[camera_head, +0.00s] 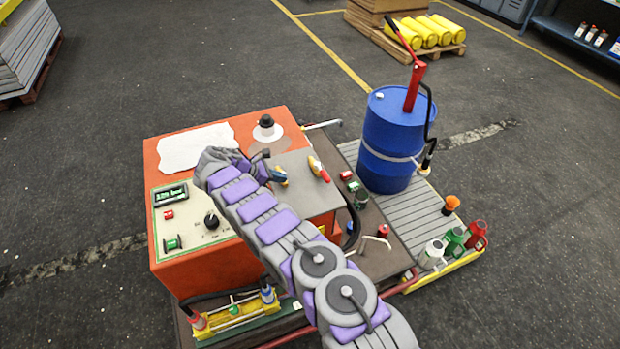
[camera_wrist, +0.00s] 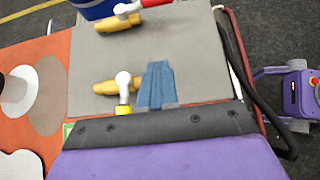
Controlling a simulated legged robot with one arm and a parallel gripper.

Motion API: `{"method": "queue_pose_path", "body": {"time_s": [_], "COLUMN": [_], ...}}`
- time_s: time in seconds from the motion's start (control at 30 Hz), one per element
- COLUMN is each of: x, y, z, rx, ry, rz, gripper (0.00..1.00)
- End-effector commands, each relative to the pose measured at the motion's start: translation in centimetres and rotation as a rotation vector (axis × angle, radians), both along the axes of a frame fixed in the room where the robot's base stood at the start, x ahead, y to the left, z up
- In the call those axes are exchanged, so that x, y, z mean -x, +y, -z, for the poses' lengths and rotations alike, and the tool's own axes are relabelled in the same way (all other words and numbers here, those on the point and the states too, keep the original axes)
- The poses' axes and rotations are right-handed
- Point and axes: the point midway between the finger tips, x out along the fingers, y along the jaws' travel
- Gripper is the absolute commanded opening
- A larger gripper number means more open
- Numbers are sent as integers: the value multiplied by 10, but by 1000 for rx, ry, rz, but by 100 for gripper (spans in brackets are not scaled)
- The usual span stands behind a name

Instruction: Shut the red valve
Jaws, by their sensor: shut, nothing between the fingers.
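The red valve (camera_head: 322,173) has a brass body and a red handle and sits on the grey plate (camera_head: 308,200) of the orange box. In the wrist view the red valve (camera_wrist: 120,22) is at the top edge, its red handle running right, roughly along the body; the handle is partly cut off. A second brass valve (camera_wrist: 118,87) with a yellow handle lies nearer, just left of my fingers. My gripper (camera_wrist: 158,68) is shut and empty, its blue fingertips over the plate, apart from the red valve. In the head view my gripper (camera_head: 279,174) is left of it.
A blue barrel (camera_head: 395,145) with a red pump stands behind the plate. A white-and-black knob (camera_head: 267,128) stands on the orange box (camera_head: 205,262). A dark hose (camera_wrist: 250,75) runs along the plate's right edge. Bottles (camera_head: 455,240) stand at the right.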

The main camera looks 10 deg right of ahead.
Motion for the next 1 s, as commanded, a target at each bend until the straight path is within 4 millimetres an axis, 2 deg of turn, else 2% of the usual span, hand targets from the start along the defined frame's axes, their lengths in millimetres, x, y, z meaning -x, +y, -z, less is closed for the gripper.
{"method": "queue_pose_path", "body": {"time_s": [0.1, 0.27, 0.4, 0.53, 0.67, 1.0], "x": [-1, -1, -1, -3, -6, -19], "y": [-6, -4, -2, -9, -24, -79], "z": [-3, -2, 3, 10, 22, 63], "rx": [-4, -1, 4, 6, 5, -1], "ry": [-2, 0, 0, 0, 2, 2], "rz": [3, 3, 3, 2, 2, 5], "gripper": [0, 0, 0, 0, 0, 0]}}
